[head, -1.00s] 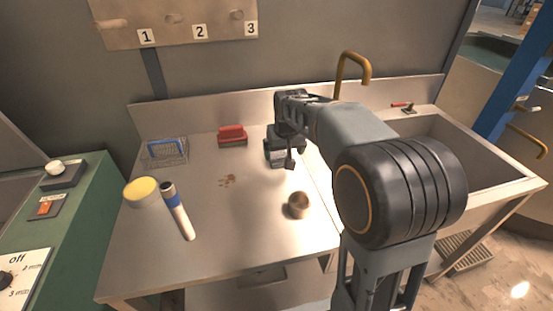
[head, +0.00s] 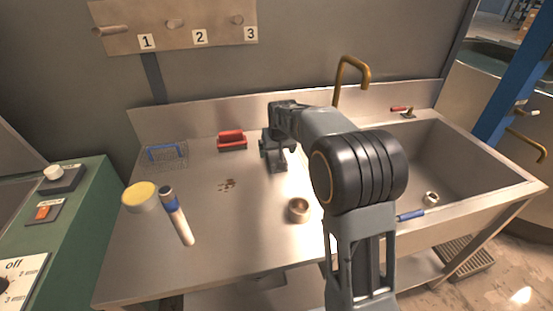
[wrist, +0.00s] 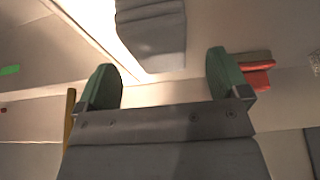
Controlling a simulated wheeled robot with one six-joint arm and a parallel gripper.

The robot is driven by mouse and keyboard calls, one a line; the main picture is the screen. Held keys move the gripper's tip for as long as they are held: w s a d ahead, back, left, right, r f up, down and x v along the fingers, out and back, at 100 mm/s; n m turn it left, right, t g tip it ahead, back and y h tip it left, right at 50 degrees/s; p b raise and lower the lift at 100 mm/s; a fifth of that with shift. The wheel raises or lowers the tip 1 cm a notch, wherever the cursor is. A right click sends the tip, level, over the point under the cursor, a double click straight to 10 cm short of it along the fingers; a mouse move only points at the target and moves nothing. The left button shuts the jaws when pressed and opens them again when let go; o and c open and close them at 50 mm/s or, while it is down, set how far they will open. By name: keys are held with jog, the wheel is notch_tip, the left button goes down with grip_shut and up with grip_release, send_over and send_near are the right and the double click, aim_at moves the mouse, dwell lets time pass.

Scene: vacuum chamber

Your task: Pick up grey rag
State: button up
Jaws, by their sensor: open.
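A grey, ridged cloth-like thing, which looks like the grey rag (wrist: 151,36), lies on the metal counter at the top middle of the wrist view. In the head view the rag (head: 278,163) seems to show just below my gripper (head: 265,147), partly hidden by it and my arm. My gripper in the wrist view (wrist: 164,62) has its two green fingers spread wide. The gap between them is empty, and the rag is ahead of the fingertips. I cannot tell the height between the fingers and the counter.
The faucet (head: 349,78) and sink (head: 450,160) are to the right.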

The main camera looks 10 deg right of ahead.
aim_at(276, 154)
jog(key=x, duration=0.5)
jog(key=shift+d, duration=0.1)
jog(key=shift+f, duration=0.2)
dwell(0.4)
jog(key=c, duration=1.1)
jog(key=shift+r, duration=0.1)
